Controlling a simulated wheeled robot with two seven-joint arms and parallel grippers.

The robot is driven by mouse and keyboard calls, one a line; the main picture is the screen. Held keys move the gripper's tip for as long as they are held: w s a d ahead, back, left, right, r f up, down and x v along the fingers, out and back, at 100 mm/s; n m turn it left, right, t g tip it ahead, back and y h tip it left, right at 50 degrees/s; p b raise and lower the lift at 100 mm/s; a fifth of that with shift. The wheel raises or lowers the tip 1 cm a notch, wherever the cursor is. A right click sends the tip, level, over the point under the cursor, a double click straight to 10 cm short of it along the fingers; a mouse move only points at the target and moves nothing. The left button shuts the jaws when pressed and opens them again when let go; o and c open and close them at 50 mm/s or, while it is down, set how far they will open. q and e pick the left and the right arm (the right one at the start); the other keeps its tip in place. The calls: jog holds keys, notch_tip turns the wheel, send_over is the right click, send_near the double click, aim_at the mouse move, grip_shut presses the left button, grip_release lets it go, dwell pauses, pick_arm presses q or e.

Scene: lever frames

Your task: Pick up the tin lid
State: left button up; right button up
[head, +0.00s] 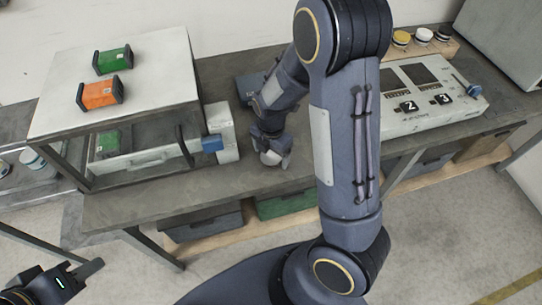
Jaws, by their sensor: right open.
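My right gripper (272,161) is open and points down at the bench top in the middle of the head view. A small pale round thing (269,157) shows between or just behind its fingers. It may be the tin lid, but it is too small and too covered to be sure, and I cannot tell whether the fingers touch it. My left gripper (88,271) is at the bottom left, low and away from the bench, partly cut off by the frame edge.
A white-topped case (150,60) carries a green block (112,60) and an orange block (100,92). A blue-handled lever (212,144) juts from its right side. A numbered panel (425,100) stands right, with several round tins (402,38) on a ledge behind.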

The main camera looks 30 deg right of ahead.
jog(key=c, duration=1.1)
jog(key=shift+o, duration=0.2)
jog(key=shift+r, duration=0.1)
